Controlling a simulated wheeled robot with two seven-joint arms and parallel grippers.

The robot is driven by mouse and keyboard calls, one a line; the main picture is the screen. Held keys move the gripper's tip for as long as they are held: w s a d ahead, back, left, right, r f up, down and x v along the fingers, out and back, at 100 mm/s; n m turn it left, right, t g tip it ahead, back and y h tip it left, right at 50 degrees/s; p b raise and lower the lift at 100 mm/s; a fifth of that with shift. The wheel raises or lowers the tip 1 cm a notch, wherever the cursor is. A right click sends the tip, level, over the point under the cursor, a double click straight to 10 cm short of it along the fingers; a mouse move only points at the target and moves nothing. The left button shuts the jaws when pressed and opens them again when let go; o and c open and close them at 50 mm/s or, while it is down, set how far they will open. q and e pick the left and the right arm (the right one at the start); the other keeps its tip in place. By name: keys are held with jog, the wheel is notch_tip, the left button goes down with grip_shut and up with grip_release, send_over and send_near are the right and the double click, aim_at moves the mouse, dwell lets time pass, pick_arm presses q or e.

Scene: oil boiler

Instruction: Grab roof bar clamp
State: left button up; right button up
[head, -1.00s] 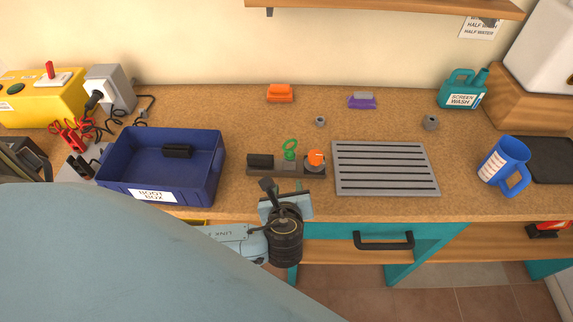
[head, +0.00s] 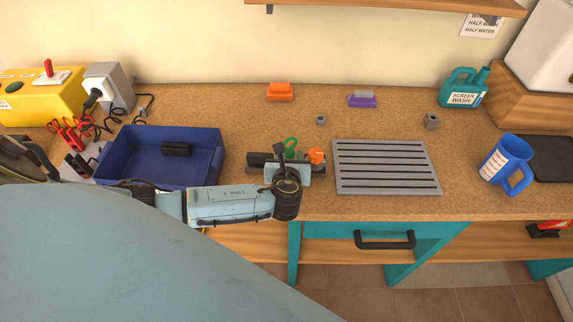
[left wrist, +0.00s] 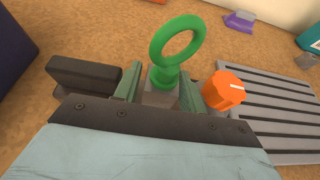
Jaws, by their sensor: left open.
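No part is labelled as the roof bar clamp. A dark holder (head: 318,169) at the bench's front carries a black block (head: 258,159), a green ring (head: 290,146) and an orange knob (head: 316,156). These also show in the left wrist view as a black block (left wrist: 84,75), a green ring (left wrist: 192,37) and an orange knob (left wrist: 223,91). A similar black block (head: 177,149) lies in the blue boot box. My left gripper (left wrist: 159,82) is open over the holder, its fingers either side of the green ring's base. Contact cannot be told. My right gripper is out of view.
The blue boot box (head: 212,150) stands left of the holder, and a grey slatted tray (head: 385,145) lies close on the right. A blue jug (head: 506,163) stands further right. Orange (head: 280,92) and purple (head: 362,100) items sit at the back. The bench between is mostly clear.

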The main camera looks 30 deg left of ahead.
pick_arm(q)
jog(key=shift+x, duration=1.05)
grip_shut()
